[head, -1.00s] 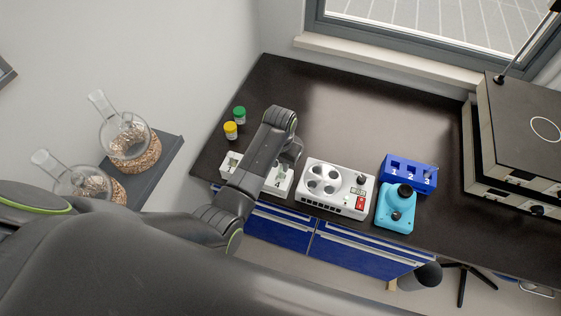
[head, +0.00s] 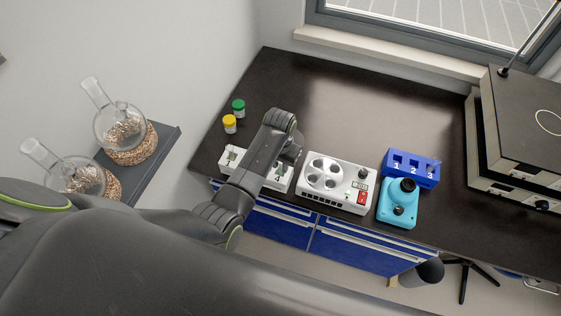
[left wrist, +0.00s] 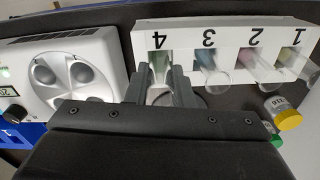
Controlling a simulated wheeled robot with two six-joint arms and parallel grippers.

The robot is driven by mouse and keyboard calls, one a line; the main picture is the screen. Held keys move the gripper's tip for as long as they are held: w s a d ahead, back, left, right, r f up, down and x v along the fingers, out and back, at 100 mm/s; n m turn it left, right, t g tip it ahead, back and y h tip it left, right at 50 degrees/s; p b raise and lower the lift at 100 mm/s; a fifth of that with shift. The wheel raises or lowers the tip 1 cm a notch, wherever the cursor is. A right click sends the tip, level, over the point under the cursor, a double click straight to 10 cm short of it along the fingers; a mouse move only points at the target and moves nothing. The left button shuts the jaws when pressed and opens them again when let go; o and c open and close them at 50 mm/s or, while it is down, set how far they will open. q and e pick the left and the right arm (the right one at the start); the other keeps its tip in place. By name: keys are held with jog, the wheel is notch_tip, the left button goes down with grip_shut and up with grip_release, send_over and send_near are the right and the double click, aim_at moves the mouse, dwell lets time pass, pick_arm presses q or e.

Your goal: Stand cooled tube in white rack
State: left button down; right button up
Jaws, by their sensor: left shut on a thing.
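The white rack (head: 283,180) stands near the front edge of the bench, partly hidden by my left arm. In the left wrist view the rack (left wrist: 225,36) shows slots numbered 1 to 4. My left gripper (left wrist: 160,80) is at slot 4, its fingers shut on a clear tube (left wrist: 159,62) with a greenish tint. The tube lines up with slot 4 and appears to be in its opening; how deep it sits I cannot tell. Other clear tubes show at slot 3 (left wrist: 211,68), slot 2 (left wrist: 259,68) and slot 1 (left wrist: 298,64). My right gripper is not in view.
A white machine with round wells (head: 336,186) stands right of the rack. Beyond it are a blue numbered rack (head: 411,169) and a turquoise device (head: 398,204). Yellow-capped (head: 229,124) and green-capped (head: 238,108) jars stand behind the rack. The back of the bench is clear.

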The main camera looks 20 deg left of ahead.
pick_arm(q)
jog(key=shift+f+b, duration=0.3)
jog(key=shift+f, duration=0.4)
jog(key=c, duration=1.2)
grip_release()
notch_tip(320, 180, up, 3)
jog(key=p, duration=0.3)
jog(key=shift+f, duration=0.15)
jog(key=shift+r, duration=2.2)
